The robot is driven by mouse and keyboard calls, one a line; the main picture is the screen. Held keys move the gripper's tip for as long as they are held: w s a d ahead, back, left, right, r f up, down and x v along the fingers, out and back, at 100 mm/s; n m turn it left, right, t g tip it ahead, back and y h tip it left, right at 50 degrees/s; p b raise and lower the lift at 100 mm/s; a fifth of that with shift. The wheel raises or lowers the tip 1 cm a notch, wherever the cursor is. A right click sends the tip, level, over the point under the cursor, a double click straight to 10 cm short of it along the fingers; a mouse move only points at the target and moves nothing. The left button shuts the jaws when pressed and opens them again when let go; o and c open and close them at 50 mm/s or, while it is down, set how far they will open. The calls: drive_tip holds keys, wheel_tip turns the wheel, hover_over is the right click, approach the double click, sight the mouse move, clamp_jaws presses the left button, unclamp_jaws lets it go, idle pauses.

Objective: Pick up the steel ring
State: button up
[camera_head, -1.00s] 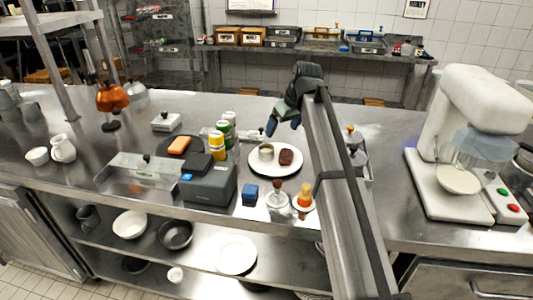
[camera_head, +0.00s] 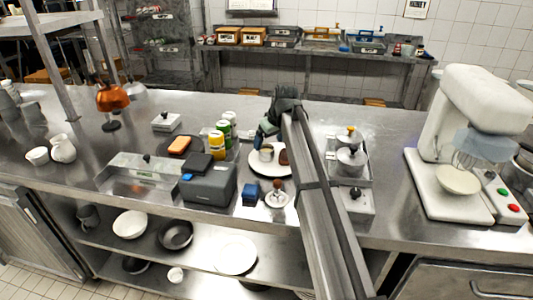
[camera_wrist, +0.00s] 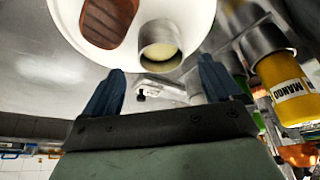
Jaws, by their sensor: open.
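The steel ring (camera_head: 266,155) stands on the white plate (camera_head: 257,168), left of a brown patty (camera_head: 284,157). In the wrist view the ring (camera_wrist: 159,32) has something pale yellow inside it, and the brown patty (camera_wrist: 108,20) lies beside it on the plate (camera_wrist: 205,18). My gripper (camera_head: 262,136) is close to the ring at the plate's far side. In the wrist view its two blue fingers (camera_wrist: 162,72) are apart, with nothing between them, and the ring appears just beyond the tips. My arm hides the plate's right part in the head view.
A yellow bottle (camera_head: 217,144) and green-labelled cans stand left of the plate; the yellow bottle (camera_wrist: 284,88) also shows in the wrist view. A grey box machine (camera_head: 209,184), a blue block (camera_head: 250,193) and a stamp-like tool (camera_head: 278,196) stand in front. Lidded containers (camera_head: 351,160) stand right.

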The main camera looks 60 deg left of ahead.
sight(266, 148)
drive_tip(key=shift+x, duration=2.5)
drive_tip(key=c, duration=1.1)
